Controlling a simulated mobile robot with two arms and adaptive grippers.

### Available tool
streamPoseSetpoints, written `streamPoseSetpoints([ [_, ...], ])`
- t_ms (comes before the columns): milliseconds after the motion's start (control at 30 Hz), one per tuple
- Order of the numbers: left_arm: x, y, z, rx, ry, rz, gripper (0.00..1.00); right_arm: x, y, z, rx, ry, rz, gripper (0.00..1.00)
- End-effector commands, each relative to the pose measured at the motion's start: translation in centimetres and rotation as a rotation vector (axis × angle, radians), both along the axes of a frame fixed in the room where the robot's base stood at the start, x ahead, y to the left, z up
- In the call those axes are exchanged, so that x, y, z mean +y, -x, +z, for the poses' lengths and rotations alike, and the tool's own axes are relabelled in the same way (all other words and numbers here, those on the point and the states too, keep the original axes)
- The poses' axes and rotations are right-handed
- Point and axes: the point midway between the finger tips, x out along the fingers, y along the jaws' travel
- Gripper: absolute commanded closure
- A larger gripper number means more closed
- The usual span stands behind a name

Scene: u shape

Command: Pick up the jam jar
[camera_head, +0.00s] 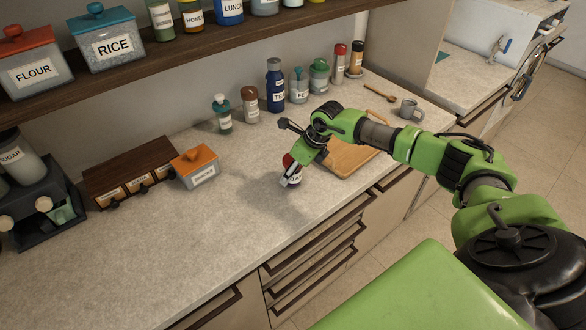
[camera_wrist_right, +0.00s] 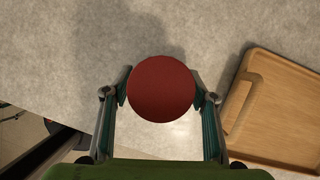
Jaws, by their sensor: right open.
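The jam jar (camera_head: 291,178) stands on the counter near its front edge, with a red lid and a white label partly covered by my right gripper. In the right wrist view the round red lid (camera_wrist_right: 161,88) fills the middle, between the two fingers. My right gripper (camera_head: 290,172) reaches down over the jar from above; its fingers (camera_wrist_right: 161,94) are open, one on each side of the lid. Whether the fingers touch the jar cannot be told. My left gripper is not in view.
A wooden tray (camera_head: 349,160) lies just right of the jar, close to my gripper. An orange-lidded box (camera_head: 195,168) stands to the left. Bottles and jars, including a dark blue one (camera_head: 275,88), line the back wall. The counter left of the jar is clear.

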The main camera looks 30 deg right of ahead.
Motion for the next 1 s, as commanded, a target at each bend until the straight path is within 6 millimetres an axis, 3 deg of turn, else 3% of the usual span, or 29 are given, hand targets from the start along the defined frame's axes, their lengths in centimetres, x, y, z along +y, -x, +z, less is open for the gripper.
streamPoseSetpoints([
  [333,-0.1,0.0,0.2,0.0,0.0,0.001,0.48,0.1,-0.2,-0.9,0.0,0.001,0.0,0.5],
  [500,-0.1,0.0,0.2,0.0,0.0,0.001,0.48,0.1,-0.2,-0.8,0.0,0.001,0.0,0.94],
  [1000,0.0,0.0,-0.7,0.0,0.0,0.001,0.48,0.1,-0.4,0.1,-0.005,0.0,0.0,0.95],
])
